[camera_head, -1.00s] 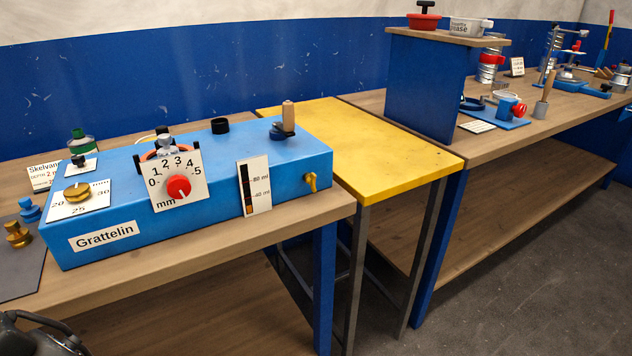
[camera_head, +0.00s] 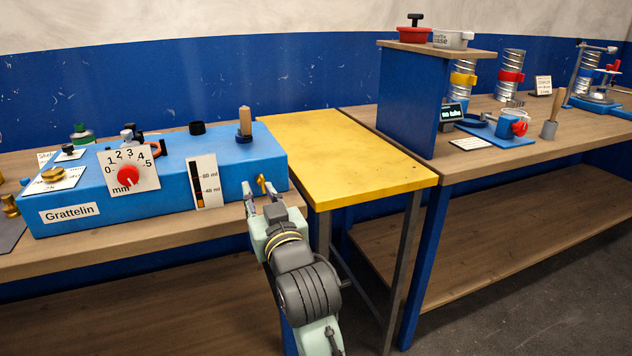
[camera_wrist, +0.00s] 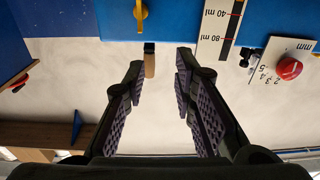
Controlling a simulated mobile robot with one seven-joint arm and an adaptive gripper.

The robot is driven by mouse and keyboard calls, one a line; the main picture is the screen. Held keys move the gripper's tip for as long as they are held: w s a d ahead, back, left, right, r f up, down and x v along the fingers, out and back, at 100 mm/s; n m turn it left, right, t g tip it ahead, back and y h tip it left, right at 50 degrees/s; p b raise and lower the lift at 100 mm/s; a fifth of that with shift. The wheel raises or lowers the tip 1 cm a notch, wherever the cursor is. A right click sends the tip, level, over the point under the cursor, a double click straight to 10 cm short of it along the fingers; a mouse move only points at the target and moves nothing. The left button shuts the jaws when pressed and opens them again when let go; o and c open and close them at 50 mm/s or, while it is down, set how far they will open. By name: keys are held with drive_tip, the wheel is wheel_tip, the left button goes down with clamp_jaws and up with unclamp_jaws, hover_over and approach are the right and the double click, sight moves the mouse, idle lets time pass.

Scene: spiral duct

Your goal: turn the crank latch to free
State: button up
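A small yellow latch lever (camera_head: 262,184) sits at the right end of the front face of the blue Grattelin box (camera_head: 130,200). It also shows at the top of the wrist view (camera_wrist: 140,14). A crank with an upright wooden handle (camera_head: 245,121) stands on the box top above it; its handle also shows in the wrist view (camera_wrist: 150,64). My gripper (camera_head: 260,189) is open and empty, pointing at the box's right end. In the head view its fingertips appear on either side of the lever; in the wrist view (camera_wrist: 160,66) the lever lies beyond them. Contact is not visible.
A red dial (camera_head: 128,175) and a ml gauge (camera_head: 206,182) are on the box front. A clear yellow table (camera_head: 350,150) stands to the right. Beyond it is a bench with a blue stand (camera_head: 418,104) and tools.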

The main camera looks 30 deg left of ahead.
sight(263, 177)
drive_tip(key=shift+m+h, duration=0.3)
drive_tip(key=shift+h, duration=0.1)
drive_tip(key=w+a, duration=0.1)
drive_tip(key=w, duration=0.1)
drive_tip(key=w+a+f+p, duration=0.1)
drive_tip(key=w+a, duration=0.1)
drive_tip(key=w, duration=0.1)
drive_tip(key=w+a+p, duration=0.1)
drive_tip(key=w+a, duration=0.1)
drive_tip(key=shift+w+a+f, duration=0.1)
drive_tip(key=shift+w+f, duration=0.2)
drive_tip(key=shift+w, duration=0.05)
drive_tip(key=shift+w+a+f+p, duration=0.1)
drive_tip(key=shift+w+a+p, duration=0.25)
drive_tip(key=shift+w+a, duration=0.15)
drive_tip(key=shift+c, duration=0.4)
clamp_jaws()
drive_tip(key=shift+d, duration=0.1)
